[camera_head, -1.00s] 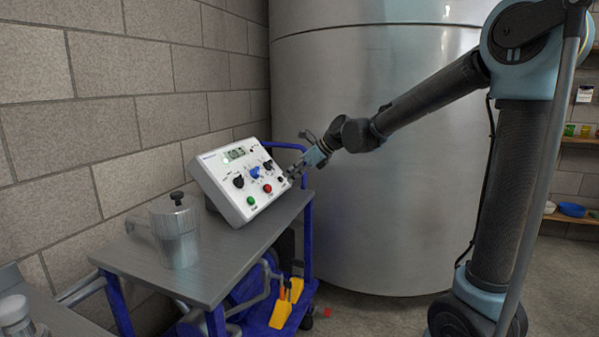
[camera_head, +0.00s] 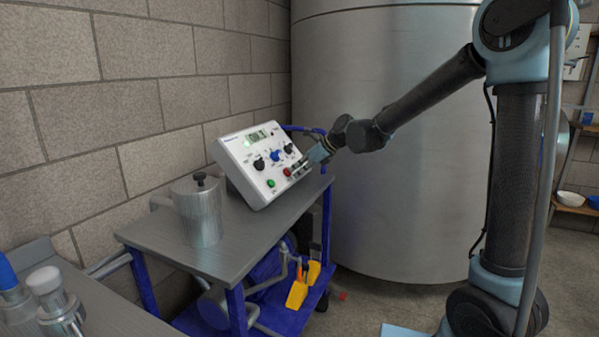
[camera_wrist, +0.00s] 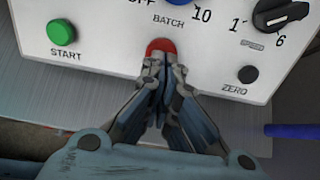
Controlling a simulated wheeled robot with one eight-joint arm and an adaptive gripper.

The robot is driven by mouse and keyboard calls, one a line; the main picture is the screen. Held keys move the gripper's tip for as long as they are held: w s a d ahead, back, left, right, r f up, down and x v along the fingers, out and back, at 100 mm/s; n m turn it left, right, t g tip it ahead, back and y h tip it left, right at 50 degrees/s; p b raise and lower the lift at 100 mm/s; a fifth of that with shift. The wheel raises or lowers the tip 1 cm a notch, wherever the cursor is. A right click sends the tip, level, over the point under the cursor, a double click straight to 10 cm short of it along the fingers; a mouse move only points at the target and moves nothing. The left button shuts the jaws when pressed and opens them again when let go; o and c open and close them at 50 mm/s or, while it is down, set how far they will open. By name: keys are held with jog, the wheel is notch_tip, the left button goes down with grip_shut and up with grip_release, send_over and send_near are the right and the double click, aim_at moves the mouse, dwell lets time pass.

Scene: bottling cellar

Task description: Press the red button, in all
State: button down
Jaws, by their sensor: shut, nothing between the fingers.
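The white control box (camera_head: 255,165) stands on the grey top of a blue cart, its sloped panel facing my arm. The red button (camera_head: 287,172) is on its lower panel, right of the green START button (camera_head: 270,183). In the wrist view the red button (camera_wrist: 160,46) shows just beyond my fingertips, below the BATCH label, with its lower part hidden by them. My gripper (camera_wrist: 157,62) is shut and empty, its tips at the button's near edge; I cannot tell whether they touch it. In the head view my gripper (camera_head: 303,165) is at the panel's right side.
The panel also has a black ZERO button (camera_wrist: 248,74), a dark knob (camera_wrist: 280,14) and a display (camera_head: 263,135). A metal pot (camera_head: 198,212) stands on the cart top (camera_head: 215,258), left of the box. A large steel tank (camera_head: 390,190) is behind my arm.

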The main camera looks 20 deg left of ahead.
jog(key=shift+x, duration=0.8)
jog(key=shift+s, duration=0.1)
jog(key=shift+r, duration=0.15)
jog(key=shift+d+r, duration=0.1)
jog(key=shift+d, duration=0.15)
jog(key=v, duration=1.3)
jog(key=shift+d+r, duration=0.2)
jog(key=shift+d, duration=0.1)
